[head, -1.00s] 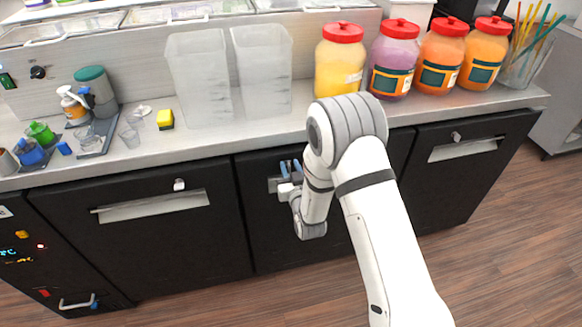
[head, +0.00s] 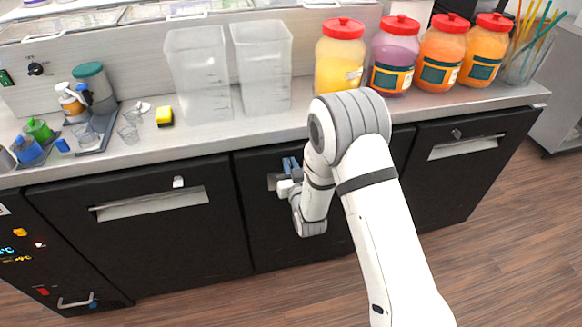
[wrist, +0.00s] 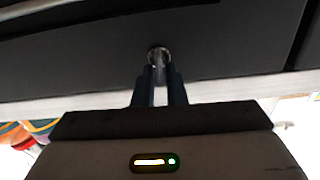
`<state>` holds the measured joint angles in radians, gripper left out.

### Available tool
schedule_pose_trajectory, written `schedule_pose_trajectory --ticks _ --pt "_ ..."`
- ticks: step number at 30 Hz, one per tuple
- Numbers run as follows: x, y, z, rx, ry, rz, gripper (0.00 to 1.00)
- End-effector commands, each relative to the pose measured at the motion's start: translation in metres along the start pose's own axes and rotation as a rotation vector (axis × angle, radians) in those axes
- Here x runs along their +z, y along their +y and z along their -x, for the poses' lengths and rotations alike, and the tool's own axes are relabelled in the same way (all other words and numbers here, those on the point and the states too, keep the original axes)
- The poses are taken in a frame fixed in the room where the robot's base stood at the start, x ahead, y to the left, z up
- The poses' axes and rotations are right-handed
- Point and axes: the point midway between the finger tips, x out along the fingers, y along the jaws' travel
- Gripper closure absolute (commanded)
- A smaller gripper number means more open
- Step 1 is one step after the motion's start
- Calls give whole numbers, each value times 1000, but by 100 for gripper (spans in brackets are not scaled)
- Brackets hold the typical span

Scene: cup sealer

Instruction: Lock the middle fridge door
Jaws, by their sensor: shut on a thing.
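The middle fridge door (head: 272,232) is black and closed, below the counter and partly hidden by my arm. My gripper (head: 291,162) is at its upper part, with the blue fingers close together. In the wrist view, my gripper (wrist: 158,74) is shut on the small metal lock (wrist: 158,53) on the dark door front. The fingers sit on either side of the lock's end. The lock is hidden by the gripper in the head view, and I cannot tell which way it is turned.
The left door (head: 140,245) and right door (head: 465,180) are closed, each with a recessed handle and a small lock. The counter (head: 290,125) above holds clear containers (head: 200,80) and red-lidded jars (head: 340,60). Wooden floor (head: 500,270) is clear at the right.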

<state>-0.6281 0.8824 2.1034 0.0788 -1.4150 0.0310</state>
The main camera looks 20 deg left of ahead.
Motion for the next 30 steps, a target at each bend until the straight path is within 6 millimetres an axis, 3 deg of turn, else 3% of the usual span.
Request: schedule_pose_trajectory --ticks 8,30 --pt "7 4 -1 4 7 -175 100" --pt "11 10 0 0 8 -874 100"
